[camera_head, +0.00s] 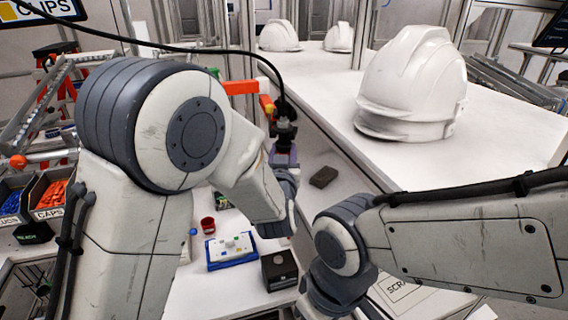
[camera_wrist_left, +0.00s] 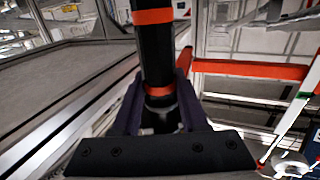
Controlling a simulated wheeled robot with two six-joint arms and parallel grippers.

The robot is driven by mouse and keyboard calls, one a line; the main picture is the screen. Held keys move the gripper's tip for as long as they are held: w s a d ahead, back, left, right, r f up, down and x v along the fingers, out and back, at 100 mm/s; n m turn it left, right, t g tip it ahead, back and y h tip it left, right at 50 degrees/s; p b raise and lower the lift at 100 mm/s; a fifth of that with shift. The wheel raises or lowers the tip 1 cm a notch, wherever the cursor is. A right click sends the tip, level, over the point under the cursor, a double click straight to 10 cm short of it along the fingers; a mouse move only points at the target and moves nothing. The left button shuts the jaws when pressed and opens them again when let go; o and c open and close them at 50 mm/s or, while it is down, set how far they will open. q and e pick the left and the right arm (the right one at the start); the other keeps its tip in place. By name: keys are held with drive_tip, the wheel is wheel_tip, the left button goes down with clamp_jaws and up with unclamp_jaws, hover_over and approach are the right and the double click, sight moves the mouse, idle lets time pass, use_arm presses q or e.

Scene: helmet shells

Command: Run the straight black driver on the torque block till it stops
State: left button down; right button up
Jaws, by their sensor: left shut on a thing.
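The straight black driver (camera_head: 284,115) stands upright beside the white bench, a black cable running up from its top. It also shows in the left wrist view (camera_wrist_left: 155,50), a black cylinder with orange bands. My left gripper (camera_head: 283,158) is shut on it, with dark purple fingers on both sides in the left wrist view (camera_wrist_left: 160,108). A black block (camera_head: 279,270) on the lower white table looks like the torque block. The driver is apart from it, above and farther back. The driver's lower tip is hidden. My right arm crosses the lower right; its gripper is out of view.
White helmet shells (camera_head: 412,85) stand on the bench at right. A dark brown block (camera_head: 323,177) lies beyond the black block. A blue-edged tray (camera_head: 231,262) and red cup (camera_head: 208,225) are left of it. Orange bars (camera_head: 240,88) stand close behind the driver.

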use_arm(q)
drive_tip(key=s+a+b, duration=0.1)
drive_tip(key=s+b, duration=0.1)
drive_tip(key=s, duration=0.7)
drive_tip(key=shift+s+a, duration=0.25)
drive_tip(key=shift+s, duration=0.1)
drive_tip(key=shift+f, duration=0.15)
wheel_tip(320, 180, down, 5)
drive_tip(key=b, duration=0.5)
drive_tip(key=shift+f, duration=0.1)
drive_tip(key=shift+f+b, duration=2.05)
drive_tip(key=shift+b, duration=0.2)
drive_tip(key=shift+f, duration=0.15)
